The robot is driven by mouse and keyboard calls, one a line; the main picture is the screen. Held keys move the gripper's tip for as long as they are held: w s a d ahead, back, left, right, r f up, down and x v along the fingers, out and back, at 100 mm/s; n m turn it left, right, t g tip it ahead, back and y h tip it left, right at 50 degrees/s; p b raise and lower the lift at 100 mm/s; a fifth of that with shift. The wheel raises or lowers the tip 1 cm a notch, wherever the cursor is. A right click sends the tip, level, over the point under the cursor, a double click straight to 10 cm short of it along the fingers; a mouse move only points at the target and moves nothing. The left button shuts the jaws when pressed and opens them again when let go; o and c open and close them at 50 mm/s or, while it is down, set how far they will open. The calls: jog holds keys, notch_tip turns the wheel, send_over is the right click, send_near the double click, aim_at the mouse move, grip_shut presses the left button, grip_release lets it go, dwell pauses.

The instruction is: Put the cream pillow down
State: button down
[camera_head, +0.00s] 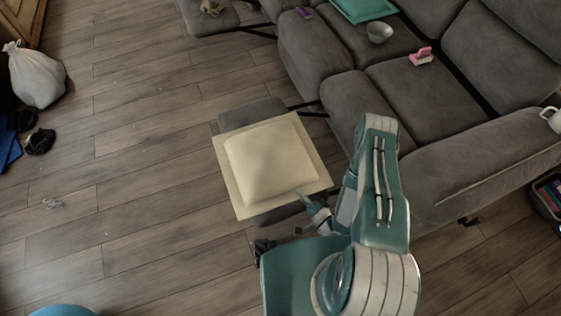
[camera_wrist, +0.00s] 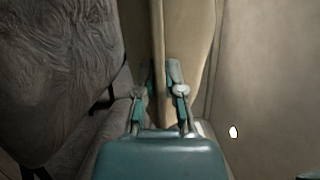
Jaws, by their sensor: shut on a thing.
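The cream pillow (camera_head: 268,160) is square with a flat border and a puffed middle. In the head view it lies roughly flat over a grey footrest (camera_head: 252,113), which shows past its far and near edges. I cannot tell whether the two touch. My gripper (camera_head: 306,198) is at the pillow's near right edge, shut on it. In the wrist view, my gripper's fingers (camera_wrist: 164,85) close on a cream edge of the pillow (camera_wrist: 173,45).
A grey sofa (camera_head: 410,95) stands on the right, with a bowl (camera_head: 379,32), a pink item (camera_head: 421,56) and a teal item (camera_head: 362,8) on it. A white bag (camera_head: 36,75) and dark shoes (camera_head: 40,141) lie left. The wooden floor (camera_head: 140,170) between is mostly clear.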

jog(key=w+f, duration=0.1)
jog(key=w, duration=0.1)
jog(key=w+f, duration=0.1)
jog(key=w, duration=0.2)
jog(key=w+f, duration=0.1)
jog(key=w, duration=0.1)
jog(key=shift+w+f, duration=0.1)
jog(key=shift+w, duration=0.2)
jog(key=w+f, duration=0.2)
jog(key=f, duration=0.1)
jog(key=w+f, duration=0.1)
jog(key=shift+w+d+f, duration=0.15)
jog(key=shift+w+f, duration=0.15)
jog(key=shift+f, duration=0.1)
jog(key=shift+w+f, duration=0.4)
jog(key=shift+f, duration=0.05)
jog(key=shift+w+f, duration=0.1)
jog(key=shift+f, duration=1.5)
jog(key=c, duration=0.7)
grip_release()
jog(key=shift+f, duration=0.1)
jog(key=shift+c, duration=0.2)
